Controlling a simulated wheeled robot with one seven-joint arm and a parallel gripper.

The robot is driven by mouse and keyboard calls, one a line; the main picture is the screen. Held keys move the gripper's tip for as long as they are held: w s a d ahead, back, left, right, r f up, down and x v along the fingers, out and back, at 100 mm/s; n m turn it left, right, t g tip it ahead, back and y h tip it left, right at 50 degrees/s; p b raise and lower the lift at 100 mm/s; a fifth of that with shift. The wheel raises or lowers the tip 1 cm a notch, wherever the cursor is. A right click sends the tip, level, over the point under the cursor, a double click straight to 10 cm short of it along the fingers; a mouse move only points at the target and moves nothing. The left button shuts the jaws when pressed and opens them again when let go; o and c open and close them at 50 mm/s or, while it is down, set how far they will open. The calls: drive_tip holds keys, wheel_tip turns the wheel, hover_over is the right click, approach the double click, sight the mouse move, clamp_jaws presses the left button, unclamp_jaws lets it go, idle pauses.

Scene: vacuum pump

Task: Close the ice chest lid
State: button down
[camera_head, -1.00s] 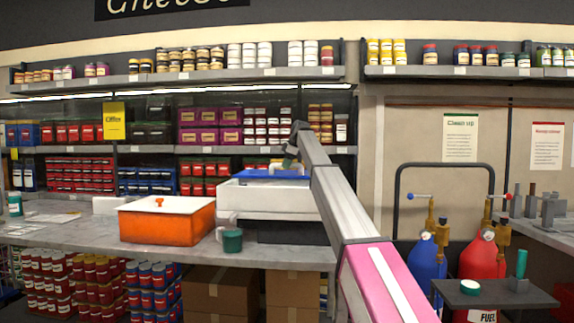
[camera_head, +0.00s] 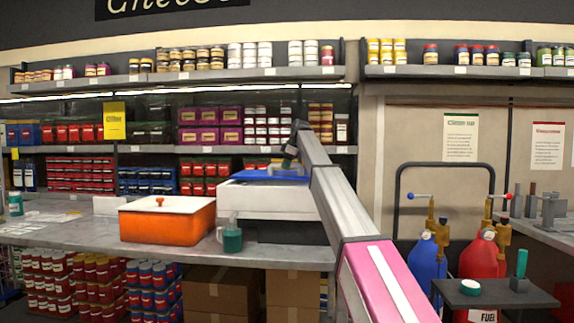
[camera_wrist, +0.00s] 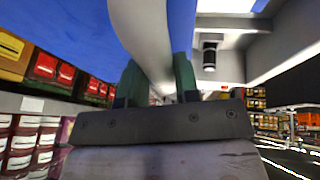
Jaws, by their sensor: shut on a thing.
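The ice chest (camera_head: 265,201) is a white box with a blue top part, standing on the counter behind my arm. Its blue lid (camera_head: 278,178) shows as a thin strip at the top; how far it is open is hard to tell. My gripper (camera_head: 288,164) is at the chest's upper right, small and partly hidden. In the wrist view, my green fingers (camera_wrist: 157,78) are shut on a curved white handle (camera_wrist: 142,40), with the blue surface (camera_wrist: 80,30) beside it.
An orange box with a pale top (camera_head: 168,221) stands left of the chest. A green cup (camera_head: 232,239) stands close in front of the chest's left corner. The grey counter (camera_head: 75,238) has bare room at the left. Stocked shelves (camera_head: 170,150) stand behind.

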drive_tip(key=s, duration=1.8)
drive_tip(key=shift+a, duration=0.3)
drive_tip(key=c, duration=0.8)
unclamp_jaws()
drive_tip(key=shift+s, duration=0.1)
drive_tip(key=shift+c, duration=0.2)
drive_tip(key=shift+r, duration=0.1)
drive_tip(key=v, duration=1)
drive_tip(key=shift+r, duration=0.25)
drive_tip(key=shift+s+d, duration=0.1)
drive_tip(key=shift+d, duration=0.1)
